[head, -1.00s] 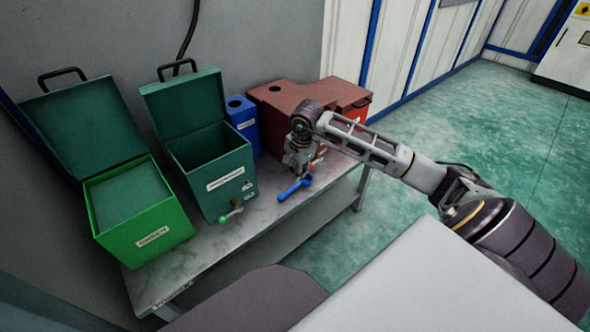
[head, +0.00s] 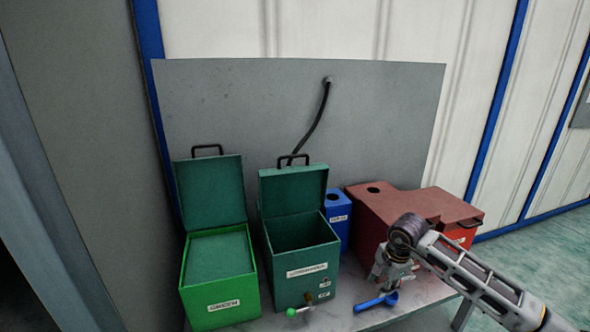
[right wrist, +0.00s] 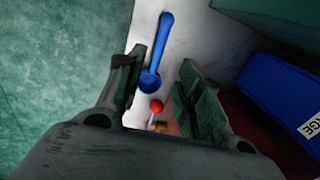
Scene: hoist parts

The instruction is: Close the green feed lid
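Two green boxes stand side by side with their lids raised. The bright green box (head: 219,292) on the left holds a flat green fill, and its dark green lid (head: 209,190) with a black handle stands open behind it. The darker green box (head: 302,272) has a dark, deep inside, and its lid (head: 293,190) also stands open. The labels are too small to read surely. My right gripper (head: 385,272) is by the red box, right of both lids and apart from them. In the right wrist view its fingers (right wrist: 162,92) are spread with nothing gripped. My left gripper is out of view.
A blue scoop (head: 376,302) lies on the grey table (head: 345,300) below my right gripper. A blue box (head: 337,217) and a red box (head: 405,207) stand right of the green ones. A green-knobbed tap (head: 292,312) juts from the darker box. A grey panel rises behind.

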